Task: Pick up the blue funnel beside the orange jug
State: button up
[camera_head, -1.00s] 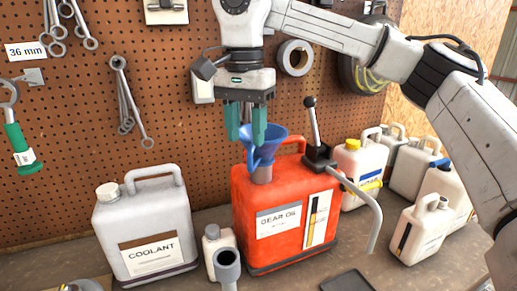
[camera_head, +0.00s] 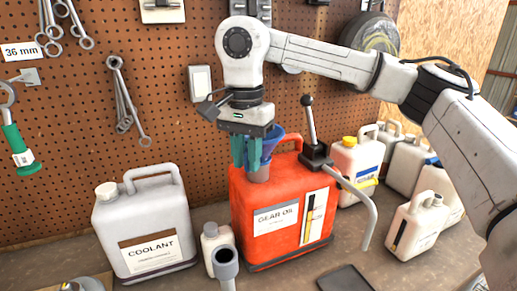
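The blue funnel (camera_head: 272,144) stands in the neck at the top left of the orange jug (camera_head: 275,205), which is labelled gear oil. My gripper (camera_head: 246,158) points down at the funnel, with its two green fingers at the funnel's left side. The fingers cover the left part of the funnel's bowl. They look close together, but whether they are shut on the funnel's wall or only beside it cannot be made out.
A black pump with a lever (camera_head: 314,145) and a curved grey spout rises from the jug's right side. A grey coolant jug (camera_head: 145,220) and a small bottle (camera_head: 214,240) stand left. Several pale jugs (camera_head: 415,225) stand right. A pegboard (camera_head: 100,150) is close behind.

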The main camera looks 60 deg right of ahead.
grip_shut()
jog(key=shift+r, duration=0.1)
